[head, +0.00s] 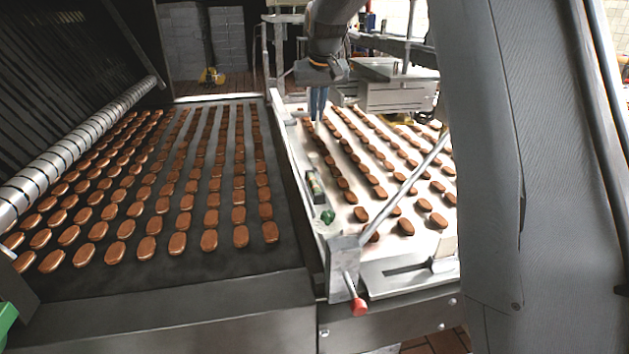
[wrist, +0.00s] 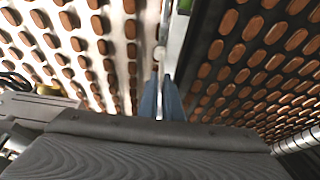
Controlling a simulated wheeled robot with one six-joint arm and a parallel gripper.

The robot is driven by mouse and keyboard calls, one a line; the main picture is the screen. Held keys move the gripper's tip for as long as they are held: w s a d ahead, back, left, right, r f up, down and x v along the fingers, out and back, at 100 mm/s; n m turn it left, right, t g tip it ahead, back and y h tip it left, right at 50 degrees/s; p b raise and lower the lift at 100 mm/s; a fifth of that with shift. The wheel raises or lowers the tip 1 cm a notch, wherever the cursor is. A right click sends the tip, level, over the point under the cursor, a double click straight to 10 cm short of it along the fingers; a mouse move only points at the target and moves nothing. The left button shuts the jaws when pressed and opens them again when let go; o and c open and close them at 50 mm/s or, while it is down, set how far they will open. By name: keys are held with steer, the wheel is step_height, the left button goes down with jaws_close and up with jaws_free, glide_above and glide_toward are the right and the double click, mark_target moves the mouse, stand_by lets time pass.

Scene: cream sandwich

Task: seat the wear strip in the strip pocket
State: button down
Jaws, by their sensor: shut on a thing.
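My gripper (head: 318,104) hangs from the arm with blue fingers pointing down, over the rail between the two belts at its far part. In the wrist view its two blue fingers (wrist: 161,100) are close together. A thin pale sliver between them looks like the wear strip (wrist: 160,88); the fingers are shut on it and hide most of it. I cannot make out the strip pocket for certain in either view. A pale round spot (wrist: 160,53) lies just beyond the fingertips in the wrist view; I cannot tell what it is.
A dark belt (head: 225,262) with rows of brown biscuits lies left, a pale belt (head: 352,212) with more biscuits right. The metal rail (head: 293,150) runs between them and carries a green knob (head: 327,216). A red-tipped handle (head: 358,305) and slanted rod (head: 405,185) stand near the front.

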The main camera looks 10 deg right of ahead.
steer(key=b, duration=0.4)
glide_toward(315, 157)
steer(key=f+p, duration=0.1)
steer(key=f, duration=0.1)
steer(key=f+p, duration=0.1)
steer(key=f, duration=0.2)
steer(key=w+f+p, duration=0.1)
steer(key=f, duration=0.1)
steer(key=shift+a+f, duration=0.15)
steer(key=shift+a, duration=0.15)
steer(key=shift+f, duration=0.1)
steer(key=c, duration=1.9)
jaws_free()
steer(key=shift+c, duration=0.2)
steer(key=shift+s+r, duration=0.1)
steer(key=shift+r, duration=0.2)
steer(key=b+v, duration=0.2)
steer(key=v, duration=0.9)
steer(key=shift+r+b, duration=0.3)
steer(key=shift+b, duration=0.1)
steer(key=shift+s+r, duration=0.1)
